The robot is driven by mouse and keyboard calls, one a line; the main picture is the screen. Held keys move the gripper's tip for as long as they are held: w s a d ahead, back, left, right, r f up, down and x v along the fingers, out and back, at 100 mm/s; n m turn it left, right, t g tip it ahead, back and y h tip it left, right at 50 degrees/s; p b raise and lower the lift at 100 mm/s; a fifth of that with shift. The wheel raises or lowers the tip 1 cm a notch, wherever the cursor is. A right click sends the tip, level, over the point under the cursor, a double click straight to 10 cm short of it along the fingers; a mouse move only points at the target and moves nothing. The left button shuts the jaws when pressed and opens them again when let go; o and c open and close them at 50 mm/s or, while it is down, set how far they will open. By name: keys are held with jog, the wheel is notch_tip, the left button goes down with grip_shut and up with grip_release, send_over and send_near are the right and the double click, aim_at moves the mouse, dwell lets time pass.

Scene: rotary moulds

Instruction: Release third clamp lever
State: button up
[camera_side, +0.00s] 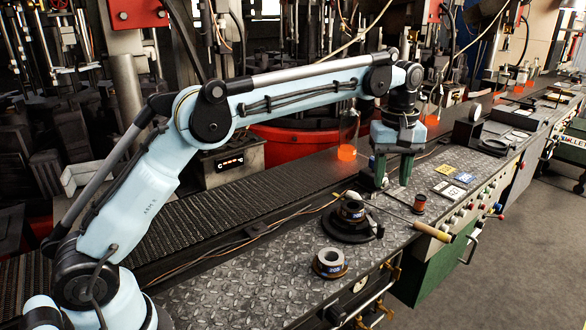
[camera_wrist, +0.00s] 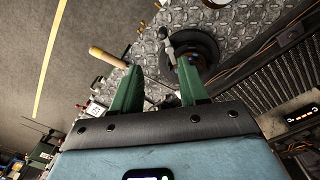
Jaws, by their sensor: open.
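My gripper (camera_side: 392,182) has two green fingers pointing down, open and apart, above the patterned metal bench. In the wrist view my gripper (camera_wrist: 161,66) shows nothing between its fingertips. A round black fixture (camera_side: 333,231) with a small metal lever on top stands just in front of it; the fixture (camera_wrist: 207,43) also shows beyond the right finger in the wrist view. A thin rod with a wooden handle (camera_side: 432,232) lies by the fixture; the handle (camera_wrist: 107,57) shows at upper left in the wrist view. I cannot tell which part is the third clamp lever.
A labelled ring (camera_side: 330,263) sits on the bench nearer the camera. A small red-and-dark spool (camera_side: 420,204) and several label plates (camera_side: 453,191) lie to the right. A dark conveyor (camera_side: 235,209) runs behind, with a glowing orange piece (camera_side: 347,153) beyond it.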

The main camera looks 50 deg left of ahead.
jog(key=s+a+r+m+t, duration=0.2)
jog(key=s+a+m, duration=0.1)
jog(key=s, duration=0.4)
jog(key=s+a+r+m+t, duration=0.2)
jog(key=s+m, duration=0.1)
jog(key=s, duration=0.4)
jog(key=s+a+f+m+t, duration=0.2)
jog(key=s+f+m, duration=0.2)
jog(key=s+f, duration=0.3)
jog(key=shift+s+a+f+t, duration=0.25)
jog(key=shift+s+t, duration=0.15)
jog(key=shift+s, duration=1.3)
